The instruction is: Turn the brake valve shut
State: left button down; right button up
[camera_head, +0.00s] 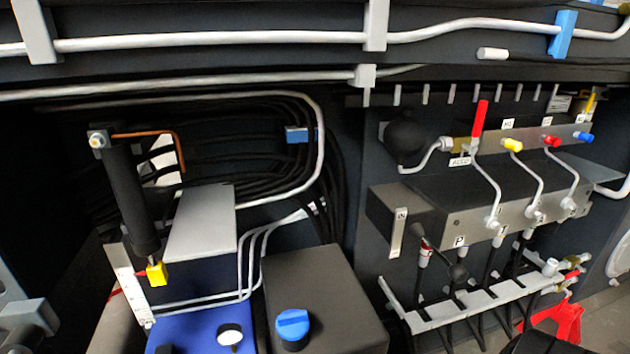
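No label that I can read says brake, so I cannot tell for sure which valve is the brake valve. A long red lever (480,119) stands upright on a brass-coloured fitting, near a plate (460,162) that seems to read ACCU. To its right, a yellow cap (512,144), a red cap (552,141) and a blue cap (586,137) sit on fittings along a grey rail. Pipes run from these down to a dark valve block (470,190).
A black sphere (404,138) is left of the lever. A grey pipe rack (470,309) with hoses is below the block. At left are a black cylinder (130,195), a blue tank (200,325) and a dark box with a blue cap (292,325). Pipes cross above.

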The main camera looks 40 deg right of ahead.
aim_at(576, 273)
jog(key=u, duration=0.05)
jog(key=k, duration=1.2)
jog(key=z, duration=1.4)
jog(key=i, duration=1.05)
jog(key=z, duration=1.2)
jog(key=i, duration=0.6)
jog(key=z, duration=0.15)
